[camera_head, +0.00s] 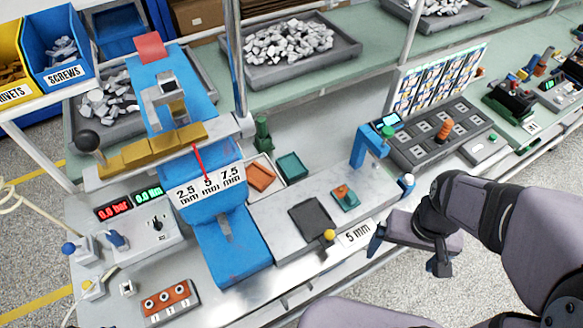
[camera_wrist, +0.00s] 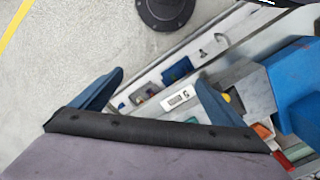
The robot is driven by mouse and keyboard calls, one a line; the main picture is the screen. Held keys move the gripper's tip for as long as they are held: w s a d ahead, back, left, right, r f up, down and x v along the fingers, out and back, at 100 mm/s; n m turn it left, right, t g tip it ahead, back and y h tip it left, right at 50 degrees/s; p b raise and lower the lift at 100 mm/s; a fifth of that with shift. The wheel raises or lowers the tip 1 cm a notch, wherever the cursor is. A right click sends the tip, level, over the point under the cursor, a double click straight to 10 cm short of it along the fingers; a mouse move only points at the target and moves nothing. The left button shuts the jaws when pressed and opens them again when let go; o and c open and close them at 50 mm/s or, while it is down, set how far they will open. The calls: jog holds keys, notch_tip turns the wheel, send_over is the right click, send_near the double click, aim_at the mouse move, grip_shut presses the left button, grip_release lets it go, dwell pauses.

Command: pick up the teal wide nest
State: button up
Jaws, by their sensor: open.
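I cannot tell for certain which teal piece is the wide one. My gripper (camera_head: 408,254) is open and empty at the bench's front edge, right of both teal pieces and apart from them. In the wrist view my gripper (camera_wrist: 160,80) shows two spread blue fingers, with a small white label (camera_wrist: 178,97) beyond them.
A blue press (camera_head: 205,205) with a yellow bar stands left of the tray. A blue bracket (camera_head: 367,147) rises behind the rail's right end. A yellow knob (camera_head: 329,234) and a 5 mm label (camera_head: 356,234) are at the rail's front. A dark component tray (camera_head: 435,130) lies farther right.

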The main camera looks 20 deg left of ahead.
jog(key=w+a+f+n+b, duration=0.2)
jog(key=w+a+n, duration=0.2)
jog(key=w+a, duration=0.1)
jog(key=w+a+f+n+h+b, duration=0.1)
jog(key=w+a+n, duration=0.3)
jog(key=w, duration=0.4)
jog(key=w+a+f+n+b, duration=0.3)
jog(key=w+a+n, duration=0.2)
jog(key=w, duration=0.1)
jog(key=shift+w+a+n+g+h, duration=0.3)
jog(key=shift+w+a+g+h, duration=0.05)
jog(key=shift+w+g+h, duration=0.05)
jog(key=w+a+f+n+t+b, duration=0.2)
jog(key=w+a+n, duration=0.45)
jog(key=a, duration=0.35)
jog(key=n+t+h+b, duration=0.1)
jog(key=n+t, duration=0.1)
jog(key=n, duration=0.4)
send_near(292, 166)
jog(key=shift+w+d+f, duration=0.25)
jog(key=shift+d+f, duration=0.05)
jog(key=shift+a+n, duration=0.45)
jog(key=shift+p+x, duration=1.35)
jog(key=shift+x, duration=2.25)
jog(key=shift+s+d, duration=0.1)
jog(key=shift+d, duration=0.05)
jog(key=c, duration=1.4)
